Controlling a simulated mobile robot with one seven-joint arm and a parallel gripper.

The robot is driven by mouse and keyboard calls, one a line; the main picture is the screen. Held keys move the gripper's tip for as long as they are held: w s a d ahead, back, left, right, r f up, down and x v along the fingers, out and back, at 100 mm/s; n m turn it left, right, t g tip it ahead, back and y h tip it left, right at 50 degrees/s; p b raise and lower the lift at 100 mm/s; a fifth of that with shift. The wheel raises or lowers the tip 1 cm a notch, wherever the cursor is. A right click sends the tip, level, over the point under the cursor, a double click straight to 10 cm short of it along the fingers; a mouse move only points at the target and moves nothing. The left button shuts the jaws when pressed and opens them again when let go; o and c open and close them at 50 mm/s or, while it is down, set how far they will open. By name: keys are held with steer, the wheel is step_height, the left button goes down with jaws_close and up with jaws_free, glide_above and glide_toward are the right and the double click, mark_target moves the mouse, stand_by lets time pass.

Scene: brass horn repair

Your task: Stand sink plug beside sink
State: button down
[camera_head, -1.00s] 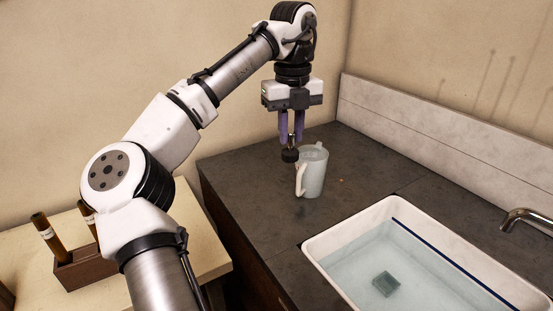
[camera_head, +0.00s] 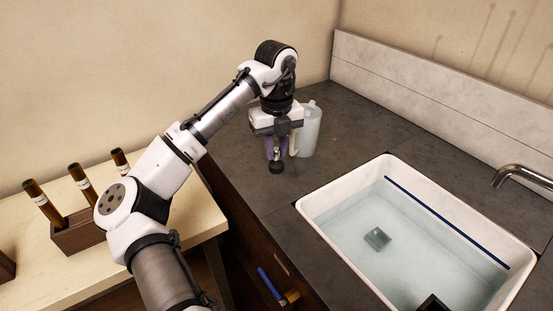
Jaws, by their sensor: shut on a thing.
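The sink plug (camera_head: 276,167) is a small black round stopper with a thin stem. My gripper (camera_head: 276,150) points down with its purple fingers shut on the plug's stem. The plug hangs at or just above the dark counter, left of the sink; I cannot tell whether it touches the counter. The sink (camera_head: 318,207) is a white-rimmed basin filled with water. A small dark square block (camera_head: 377,239) lies in the water. The stem is partly hidden between the fingers.
A pale jug (camera_head: 311,130) stands on the counter (camera_head: 240,186) just behind and right of my gripper. A tap (camera_head: 520,175) reaches over the sink's right side. A rack of brown tubes (camera_head: 76,235) stands on the cream table at left. Counter between jug and sink is clear.

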mark_target(276, 159)
steer(key=shift+f, duration=1.95)
steer(key=shift+f, duration=0.1)
steer(key=c, duration=1.3)
jaws_free()
step_height(276, 159, up, 12)
steer(key=shift+r, duration=0.1)
